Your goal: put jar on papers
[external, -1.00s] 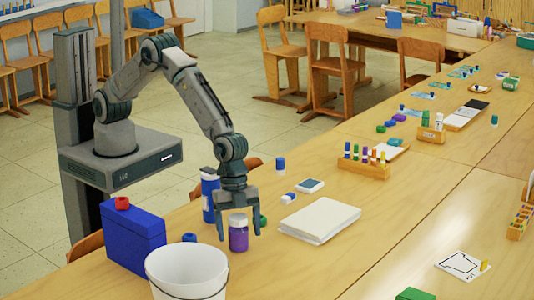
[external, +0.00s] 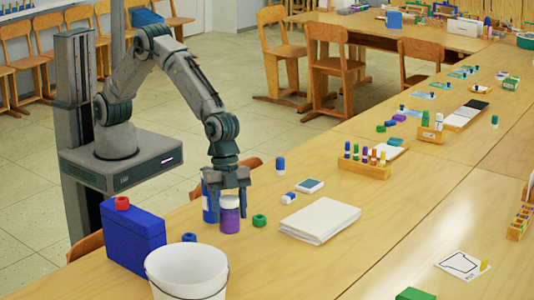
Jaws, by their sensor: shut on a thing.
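The jar (external: 229,220) is purple with a pale lid. My gripper (external: 230,203) points down and is shut on the jar, with a finger on either side near its top. The jar seems to be held slightly above the table, though the gap under it is hard to tell. The papers (external: 320,219) are a thick white stack lying flat on the table to the right of the jar. The top of the stack is bare.
A blue bottle (external: 208,203) stands just behind the jar, and a green ring-shaped piece (external: 259,220) lies to its right. A white bucket (external: 188,273) and a blue box (external: 133,240) stand front left. A marker rack (external: 364,170) lies beyond the papers.

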